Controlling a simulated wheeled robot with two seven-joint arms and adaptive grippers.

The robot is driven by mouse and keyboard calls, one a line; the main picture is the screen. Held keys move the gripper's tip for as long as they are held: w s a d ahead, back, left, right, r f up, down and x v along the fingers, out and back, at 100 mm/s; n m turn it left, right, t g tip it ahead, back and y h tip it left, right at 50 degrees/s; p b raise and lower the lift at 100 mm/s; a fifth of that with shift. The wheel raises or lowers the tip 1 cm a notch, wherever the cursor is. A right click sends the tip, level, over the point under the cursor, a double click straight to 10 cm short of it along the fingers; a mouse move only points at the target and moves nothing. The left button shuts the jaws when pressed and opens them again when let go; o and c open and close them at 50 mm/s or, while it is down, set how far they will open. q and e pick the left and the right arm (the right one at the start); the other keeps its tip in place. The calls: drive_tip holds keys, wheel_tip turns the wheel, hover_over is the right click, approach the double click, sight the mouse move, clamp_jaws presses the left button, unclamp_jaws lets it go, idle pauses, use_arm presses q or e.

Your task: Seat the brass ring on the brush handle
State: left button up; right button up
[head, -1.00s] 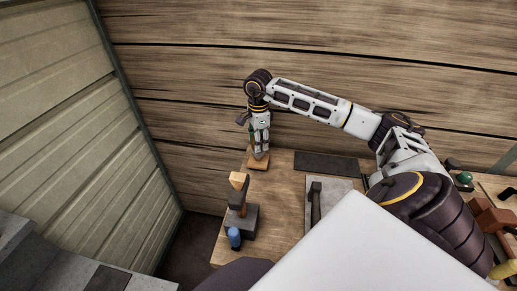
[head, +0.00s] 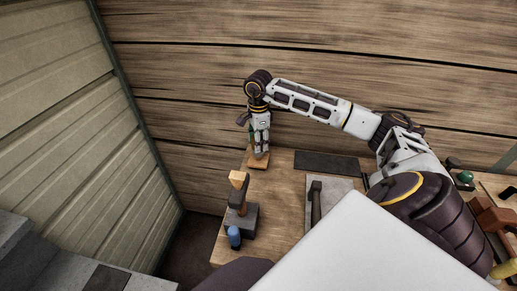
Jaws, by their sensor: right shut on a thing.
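My right gripper (head: 260,150) points straight down over a small wooden block (head: 258,162) at the table's far left corner. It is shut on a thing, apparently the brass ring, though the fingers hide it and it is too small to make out. A slim green part (head: 251,138) shows just left of the gripper; I cannot tell whether it belongs to the brush. The brush handle is not clearly visible. I cannot tell whether ring and handle touch. My left gripper is out of view.
A grey block (head: 242,221) with a wooden-headed tool (head: 238,178) stands at the table's left edge, beside a blue cylinder (head: 234,237). A dark-handled tool (head: 316,203) lies on a grey tray (head: 340,187). A dark mat (head: 326,164) lies behind. Plank and metal walls stand close by.

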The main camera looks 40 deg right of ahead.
drive_tip(key=shift+f+b, duration=0.35)
drive_tip(key=shift+f, duration=0.1)
idle(0.9)
drive_tip(key=o, duration=1.6)
drive_tip(key=shift+o, duration=0.2)
drive_tip(key=shift+r, duration=0.15)
wheel_tip(320, 180, up, 12)
